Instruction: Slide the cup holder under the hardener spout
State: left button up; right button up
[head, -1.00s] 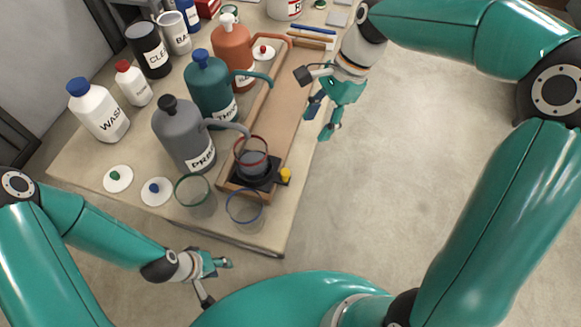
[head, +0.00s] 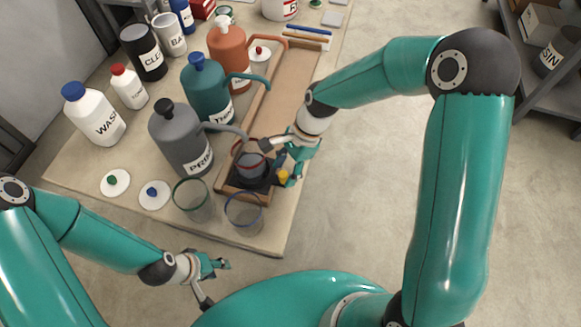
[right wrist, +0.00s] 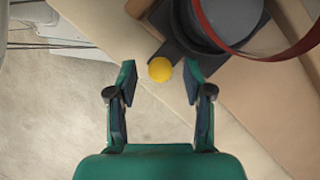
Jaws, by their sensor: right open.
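The black cup holder (head: 262,186) with a yellow knob (head: 284,176) sits at the near end of a wooden track (head: 285,85), below the grey pump bottle's spout. A red-rimmed cup (head: 250,163) stands in it. The orange pump bottle (head: 228,45), its label unreadable, has its spout (head: 272,40) over the track's far end. My right gripper (head: 287,165) is at the holder's right side. In the right wrist view its open fingers (right wrist: 160,82) flank the knob (right wrist: 160,69), with gaps on both sides. My left gripper (head: 217,281) is open and empty off the table's front edge.
The teal pump bottle (head: 208,88) and grey pump bottle (head: 180,138) line the track's left side. A green-rimmed cup (head: 193,202) and a blue-rimmed cup (head: 243,213) stand near the holder. Pens (head: 308,38) lie past the track's far end. The track between is clear.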

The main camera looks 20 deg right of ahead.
jog(key=shift+a+f, duration=0.1)
jog(key=shift+f, duration=0.15)
